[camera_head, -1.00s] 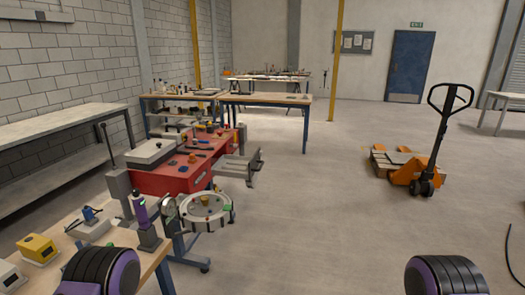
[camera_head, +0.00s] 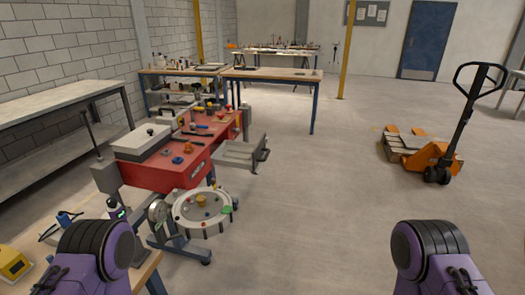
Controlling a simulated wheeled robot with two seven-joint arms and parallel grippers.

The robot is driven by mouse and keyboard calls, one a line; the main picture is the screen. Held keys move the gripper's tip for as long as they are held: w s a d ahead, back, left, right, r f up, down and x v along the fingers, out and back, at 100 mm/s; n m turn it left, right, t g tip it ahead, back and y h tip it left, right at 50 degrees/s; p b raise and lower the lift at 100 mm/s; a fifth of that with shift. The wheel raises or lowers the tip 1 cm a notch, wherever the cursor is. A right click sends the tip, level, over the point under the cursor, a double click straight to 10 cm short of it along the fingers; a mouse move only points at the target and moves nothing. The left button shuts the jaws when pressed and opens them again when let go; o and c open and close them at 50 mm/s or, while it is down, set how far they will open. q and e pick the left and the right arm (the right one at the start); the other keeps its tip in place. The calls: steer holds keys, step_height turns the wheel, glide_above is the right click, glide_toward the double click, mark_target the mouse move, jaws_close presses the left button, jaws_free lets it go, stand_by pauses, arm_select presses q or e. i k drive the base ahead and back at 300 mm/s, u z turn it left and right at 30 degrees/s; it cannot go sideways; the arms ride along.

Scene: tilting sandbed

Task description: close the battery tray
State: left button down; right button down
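A grey tray (camera_head: 240,154), which I take to be the battery tray, stands pulled out from the right side of the red workbench (camera_head: 163,172). It has a dark handle (camera_head: 263,153) at its outer right end. Its inside looks shallow, and I cannot make out any contents. Neither gripper is in view. Only purple and black parts of my own two arms show at the bottom left and bottom right, well apart from the tray.
A round white dish (camera_head: 183,228) on a stand is in front of the red workbench. A wooden table (camera_head: 146,268) is at lower left. An orange pallet jack (camera_head: 432,157) stands at right. The floor (camera_head: 320,200) between tray and jack is clear.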

mark_target(234, 154)
steer(key=k, duration=0.65)
steer(key=z, duration=0.6)
steer(key=i, duration=1)
steer(key=z, duration=0.5)
steer(key=i, duration=1.1)
steer(key=u, duration=0.75)
steer(key=i, duration=0.8)
steer(key=u, duration=0.85)
